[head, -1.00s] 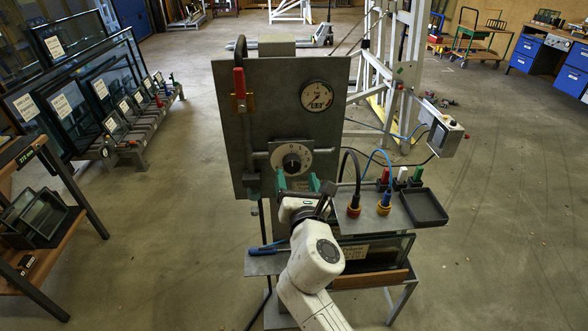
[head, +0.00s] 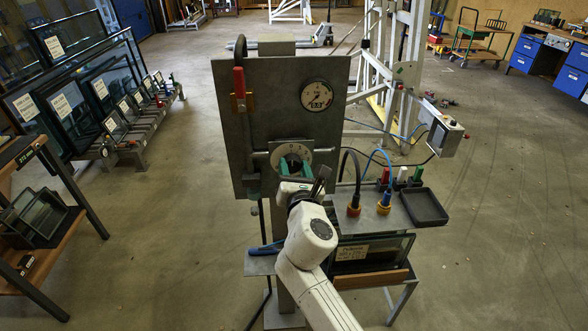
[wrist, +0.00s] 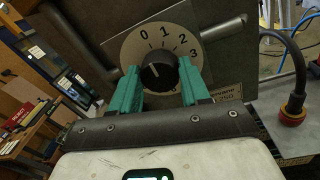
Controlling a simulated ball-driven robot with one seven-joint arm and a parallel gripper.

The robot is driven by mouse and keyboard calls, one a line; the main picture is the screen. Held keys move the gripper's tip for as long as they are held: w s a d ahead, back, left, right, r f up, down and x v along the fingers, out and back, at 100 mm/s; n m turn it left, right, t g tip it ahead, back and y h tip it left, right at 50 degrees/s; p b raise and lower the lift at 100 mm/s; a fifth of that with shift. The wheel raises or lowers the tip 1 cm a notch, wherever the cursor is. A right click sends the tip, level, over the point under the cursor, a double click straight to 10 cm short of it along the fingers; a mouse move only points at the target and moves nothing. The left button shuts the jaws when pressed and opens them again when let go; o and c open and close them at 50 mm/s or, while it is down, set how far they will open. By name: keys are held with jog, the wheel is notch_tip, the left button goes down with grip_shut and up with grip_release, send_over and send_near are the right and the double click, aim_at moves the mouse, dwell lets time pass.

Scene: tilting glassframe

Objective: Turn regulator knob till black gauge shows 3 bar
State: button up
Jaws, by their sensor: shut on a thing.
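The regulator knob (wrist: 158,73) is black and round with a white mark, on a pale dial plate (wrist: 126,50) numbered from 0 upward. My gripper (wrist: 160,78) has its teal fingers on either side of the knob and is shut on it. In the head view my gripper (head: 295,168) covers much of the knob's lower part. The knob's white mark points to the upper left, to the left of the 0.
A red-handled lever (head: 239,83) is at the panel's upper left. To the right, a shelf holds hose fittings with yellow collars (head: 384,208) and a dark tray (head: 424,207). A blue-handled tool (head: 266,248) lies below left of my gripper.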

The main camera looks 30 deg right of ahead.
jog(key=c, duration=0.5)
jog(key=shift+f+m, duration=0.1)
jog(key=shift+m, duration=0.2)
jog(key=m+b, duration=0.2)
jog(key=shift+f+m, duration=0.15)
jog(key=shift+m, duration=0.15)
jog(key=m+b, duration=0.3)
jog(key=m, duration=0.1)
jog(key=shift+f+m+h+b, duration=0.1)
jog(key=shift+m+h+b, duration=0.2)
jog(key=shift+b, duration=0.1)
jog(key=m+b, duration=0.4)
jog(key=m, duration=0.1)
jog(key=shift+f+m+h, duration=0.15)
jog(key=shift+m+h, duration=0.15)
jog(key=shift+m, duration=0.1)
jog(key=shift+m+b, duration=2)
jog(key=shift+m, duration=0.5)
